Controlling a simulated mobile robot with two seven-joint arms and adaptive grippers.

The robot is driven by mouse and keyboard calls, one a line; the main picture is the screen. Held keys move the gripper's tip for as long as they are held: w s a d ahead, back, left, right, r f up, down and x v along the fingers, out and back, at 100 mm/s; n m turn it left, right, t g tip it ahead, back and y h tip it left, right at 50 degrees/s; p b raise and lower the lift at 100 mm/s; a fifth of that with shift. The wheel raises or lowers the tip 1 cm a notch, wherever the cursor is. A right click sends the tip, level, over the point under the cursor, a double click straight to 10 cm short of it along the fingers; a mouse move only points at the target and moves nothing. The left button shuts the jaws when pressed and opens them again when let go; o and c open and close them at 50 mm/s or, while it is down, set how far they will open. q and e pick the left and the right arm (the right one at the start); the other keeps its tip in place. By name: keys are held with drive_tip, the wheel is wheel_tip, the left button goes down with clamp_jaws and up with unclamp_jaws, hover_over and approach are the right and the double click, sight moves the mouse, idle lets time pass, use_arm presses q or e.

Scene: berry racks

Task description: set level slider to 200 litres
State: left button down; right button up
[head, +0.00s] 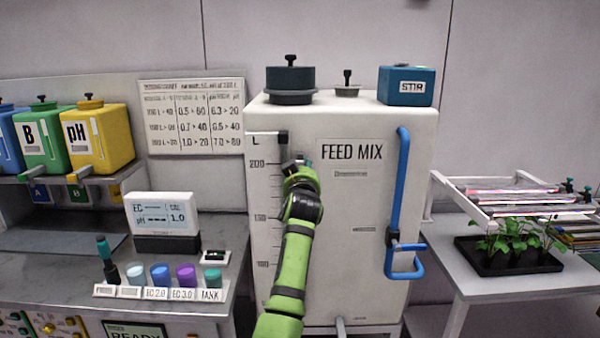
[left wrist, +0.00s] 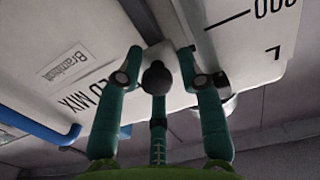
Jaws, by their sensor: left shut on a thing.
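The white FEED MIX tank (head: 350,250) stands in the middle of the head view. Its level scale (head: 262,200) runs down the left of its front, with 200 near the top. My left gripper (head: 299,164) is at the tank front beside the 200 mark. In the left wrist view its teal fingers (left wrist: 162,56) are shut on a small pale block (left wrist: 158,54), which looks like the level slider. The gripper mostly hides the slider in the head view, so its exact reading cannot be told. My right gripper is in neither view.
A blue pipe handle (head: 402,190) runs down the tank's right side. A blue STIR box (head: 406,85) and black caps sit on top. Left is a bench with a meter (head: 163,216) and several cups; right is a table with a plant tray (head: 507,262).

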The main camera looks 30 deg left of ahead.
use_arm(q)
drive_tip(key=c, duration=1.1)
unclamp_jaws()
drive_tip(key=shift+d+r+t, duration=0.15)
drive_tip(key=shift+r+t, duration=0.15)
drive_tip(key=shift+r, duration=0.15)
drive_tip(key=shift+o, duration=0.4)
drive_tip(key=shift+w, duration=0.15)
drive_tip(key=shift+f, duration=0.1)
drive_tip(key=v, duration=1.2)
